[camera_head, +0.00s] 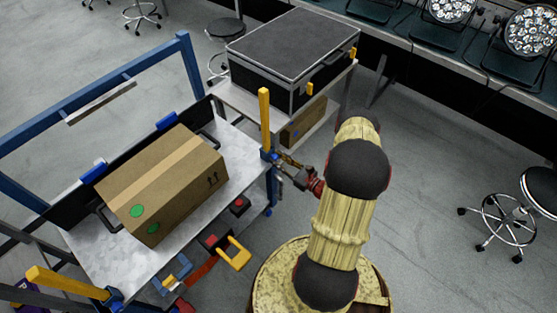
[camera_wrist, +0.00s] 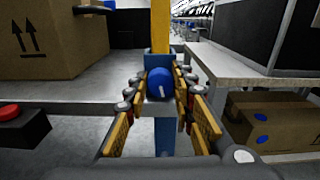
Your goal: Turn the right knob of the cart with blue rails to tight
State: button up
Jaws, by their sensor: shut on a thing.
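The cart with blue rails (camera_head: 189,75) stands at the left in the head view, with a pale metal deck. Its right knob (camera_wrist: 159,84) is blue with a short white mark, nearly upright and low on its face. It sits on a blue bracket below a yellow post (camera_head: 264,118), at the cart's right corner. My gripper (camera_head: 277,158) reaches this corner from the right; its fingers hide most of the knob in the head view. In the wrist view, my gripper (camera_wrist: 161,88) has its fingers shut on the knob, one on each side.
A taped cardboard box (camera_head: 180,165) lies on the cart deck. A red button box (camera_head: 238,206) sits near the deck's edge. A black case (camera_head: 290,55) rests on a table behind the corner. A stool (camera_head: 540,190) stands far right, with open floor before it.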

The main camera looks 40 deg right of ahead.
grip_shut()
jog(key=shift+m, duration=0.8)
jog(key=o, duration=0.8)
grip_release()
jog(key=shift+s+d, duration=0.15)
jog(key=shift+s, duration=1.85)
jog(key=shift+s+d, duration=0.2)
jog(key=shift+s, duration=1.8)
jog(key=shift+s+d, duration=0.15)
jog(key=shift+s, duration=1.85)
